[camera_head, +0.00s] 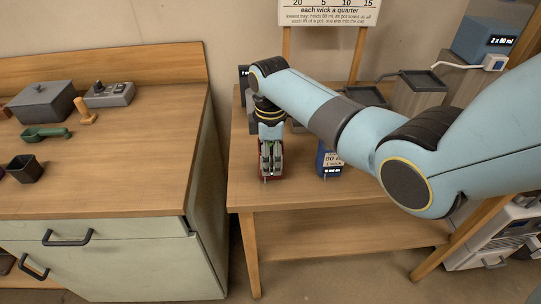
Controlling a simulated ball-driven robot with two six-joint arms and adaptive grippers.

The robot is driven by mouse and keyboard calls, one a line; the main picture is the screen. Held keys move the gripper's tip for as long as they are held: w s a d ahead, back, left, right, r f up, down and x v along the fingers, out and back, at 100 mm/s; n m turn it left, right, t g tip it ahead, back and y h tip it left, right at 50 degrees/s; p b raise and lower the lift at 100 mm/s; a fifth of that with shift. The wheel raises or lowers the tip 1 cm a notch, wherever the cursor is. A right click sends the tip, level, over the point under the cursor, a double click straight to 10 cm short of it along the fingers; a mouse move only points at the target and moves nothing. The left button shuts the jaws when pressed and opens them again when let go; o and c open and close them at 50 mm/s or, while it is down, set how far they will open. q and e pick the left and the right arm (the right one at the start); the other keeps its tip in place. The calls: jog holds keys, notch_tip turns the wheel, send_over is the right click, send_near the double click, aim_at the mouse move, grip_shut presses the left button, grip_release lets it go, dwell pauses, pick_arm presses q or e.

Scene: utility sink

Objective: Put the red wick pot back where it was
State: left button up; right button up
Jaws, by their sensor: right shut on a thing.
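My right gripper (270,160) points down over the front left part of the wooden table (330,200). It is shut on the red wick pot (279,177), of which only a little red shows around and below the fingers. The pot is at or just above the table top; I cannot tell whether it touches. A dark blue container with a white label and a small display (329,161) stands to the right of the gripper. My right forearm hides much of the table's middle. My left gripper is not in view.
A sign (330,12) stands behind the table. Grey stepped blocks with dark trays (418,92) and a blue box with a display (486,40) are at the back right. A wooden-topped cabinet (110,180) at left holds a grey box, a green scoop and a dark pot. A gap separates cabinet and table.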

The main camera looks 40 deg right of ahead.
jog(key=shift+f, duration=0.1)
jog(key=o, duration=1.5)
jog(key=shift+r, duration=0.45)
notch_tip(320, 180, up, 12)
jog(key=shift+f, duration=0.25)
jog(key=shift+s+f, duration=0.1)
